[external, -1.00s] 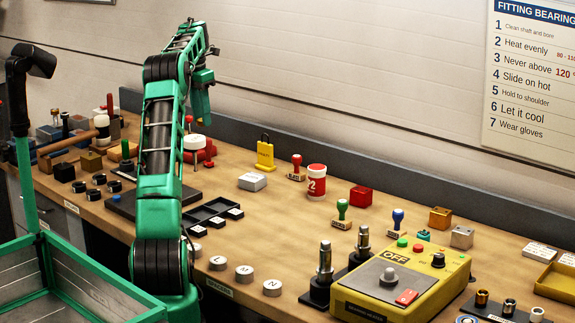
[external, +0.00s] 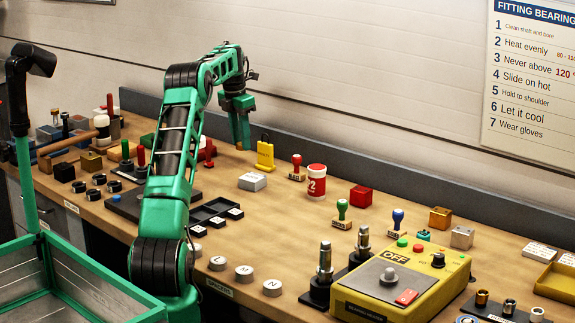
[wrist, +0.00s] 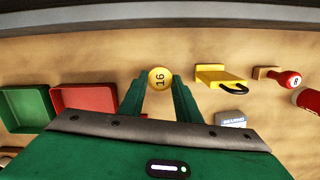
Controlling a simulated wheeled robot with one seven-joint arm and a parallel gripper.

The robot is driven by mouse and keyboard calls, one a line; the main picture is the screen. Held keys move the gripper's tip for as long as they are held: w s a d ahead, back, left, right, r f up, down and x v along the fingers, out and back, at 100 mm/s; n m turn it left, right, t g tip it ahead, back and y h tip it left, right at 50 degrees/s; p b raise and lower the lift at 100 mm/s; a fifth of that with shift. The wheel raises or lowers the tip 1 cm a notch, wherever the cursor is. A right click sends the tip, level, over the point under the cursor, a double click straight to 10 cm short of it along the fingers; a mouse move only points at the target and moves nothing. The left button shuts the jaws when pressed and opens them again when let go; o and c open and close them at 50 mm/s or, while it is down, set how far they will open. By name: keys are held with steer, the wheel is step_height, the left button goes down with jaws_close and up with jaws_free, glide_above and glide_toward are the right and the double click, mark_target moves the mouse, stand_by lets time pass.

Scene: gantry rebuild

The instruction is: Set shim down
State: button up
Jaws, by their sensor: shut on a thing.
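The shim looks like a round brass-yellow disc (wrist: 160,78) marked 16. In the wrist view it sits between the two green fingertips of my gripper (wrist: 159,88), which is shut on it. In the external view my gripper (external: 242,136) points down over the back part of the bench, left of the yellow padlock-shaped piece. The shim is too small to make out clearly there. I cannot tell whether it touches the bench top (external: 330,222).
The yellow padlock-shaped piece (external: 265,154) and a white box (external: 252,181) are close on the right. Red-handled stamp (external: 297,166) and red-and-white can (external: 317,182) stand beyond. In the wrist view a red tray (wrist: 60,90) and green tray (wrist: 44,108) lie left. Bare bench surrounds the shim.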

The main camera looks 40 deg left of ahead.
mark_target(240, 144)
steer(key=shift+f, duration=1.95)
steer(key=o, duration=1.1)
steer(key=shift+f, duration=0.1)
steer(key=shift+o, duration=0.2)
step_height(240, 144, up, 12)
steer(key=s, duration=0.1)
steer(key=shift+s+a, duration=0.15)
steer(key=shift+s, duration=0.05)
